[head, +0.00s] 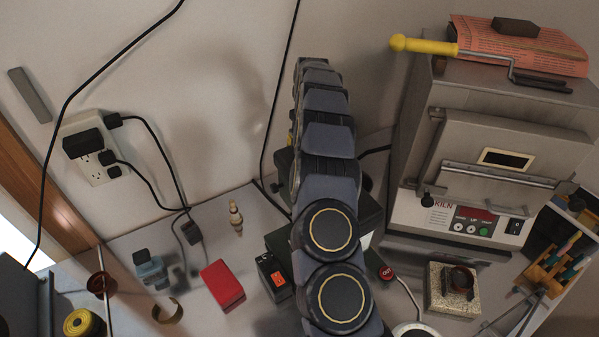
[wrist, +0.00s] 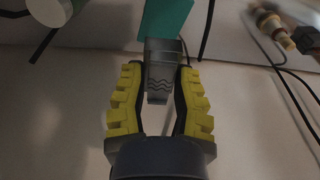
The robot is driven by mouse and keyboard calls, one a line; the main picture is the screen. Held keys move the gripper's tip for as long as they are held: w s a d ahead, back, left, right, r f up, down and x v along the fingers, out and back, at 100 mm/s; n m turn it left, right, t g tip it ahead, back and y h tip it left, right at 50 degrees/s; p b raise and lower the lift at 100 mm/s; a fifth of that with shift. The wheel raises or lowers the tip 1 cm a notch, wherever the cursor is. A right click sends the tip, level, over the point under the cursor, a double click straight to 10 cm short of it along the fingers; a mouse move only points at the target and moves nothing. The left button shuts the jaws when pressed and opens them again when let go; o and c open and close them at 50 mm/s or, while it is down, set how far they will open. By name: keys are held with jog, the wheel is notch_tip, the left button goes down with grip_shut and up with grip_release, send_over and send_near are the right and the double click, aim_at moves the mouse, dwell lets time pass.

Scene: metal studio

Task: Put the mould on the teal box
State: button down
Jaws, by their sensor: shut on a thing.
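In the wrist view the mould (wrist: 161,58) is a grey metal block with wavy lines on its face. My gripper (wrist: 161,78), with yellow-padded fingers, is shut on it, one finger on each side. A flat teal surface, likely the teal box (wrist: 166,18), shows just beyond the mould at the top of the picture. I cannot tell whether the mould touches it. In the head view my arm stands in the middle and hides the gripper's hold, the mould and the teal surface.
In the head view a kiln (head: 490,150) stands at the right. Cables (head: 160,153) hang along the wall.

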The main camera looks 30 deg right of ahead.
notch_tip(320, 180, down, 8)
jog(key=shift+w+r, duration=0.1)
jog(key=shift+r, duration=0.05)
dwell(0.3)
jog(key=shift+f, duration=0.2)
jog(key=c, duration=0.9)
grip_release()
